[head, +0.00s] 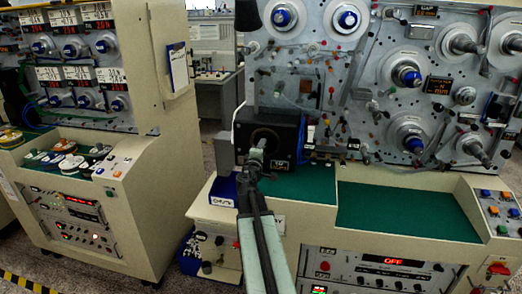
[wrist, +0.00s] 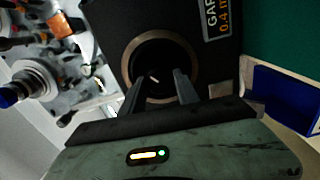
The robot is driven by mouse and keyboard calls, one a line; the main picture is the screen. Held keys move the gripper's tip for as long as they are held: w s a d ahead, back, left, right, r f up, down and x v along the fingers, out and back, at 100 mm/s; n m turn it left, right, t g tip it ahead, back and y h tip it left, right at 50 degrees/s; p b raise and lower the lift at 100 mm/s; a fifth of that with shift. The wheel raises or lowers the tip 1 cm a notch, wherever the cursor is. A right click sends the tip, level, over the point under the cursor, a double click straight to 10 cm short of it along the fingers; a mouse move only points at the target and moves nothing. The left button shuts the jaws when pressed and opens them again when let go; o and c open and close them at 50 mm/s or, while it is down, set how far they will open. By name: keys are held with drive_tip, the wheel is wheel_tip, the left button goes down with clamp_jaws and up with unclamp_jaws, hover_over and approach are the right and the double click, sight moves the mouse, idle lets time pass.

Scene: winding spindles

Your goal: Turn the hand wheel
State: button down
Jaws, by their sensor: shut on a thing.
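The hand wheel (wrist: 157,52) is a dark round disc with a brown rim on the face of a black box (head: 291,128). In the head view the wheel (head: 270,135) is partly hidden behind my gripper (head: 257,145). In the wrist view my gripper (wrist: 159,77) points straight at the wheel, with one finger on each side of its dark middle. The fingers stand apart and are shut on the wheel's middle part. The exact place of contact is too dark to see. A small light mark shows on the disc between the fingers.
The black box carries a label (wrist: 221,18) at its side. A blue block (head: 223,188) stands at its lower left and a green mat (head: 400,212) lies to the right. Spindles and small knobs crowd the grey panel (head: 350,75) above. Another cabinet (head: 125,150) stands left.

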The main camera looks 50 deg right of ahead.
drive_tip(key=shift+s+d+r+m, duration=0.1)
drive_tip(key=shift+m, duration=2.35)
drive_tip(key=shift+s+d+m, duration=0.1)
drive_tip(key=shift+m, duration=2.35)
drive_tip(key=c, duration=0.9)
unclamp_jaws()
drive_tip(key=shift+a, duration=0.15)
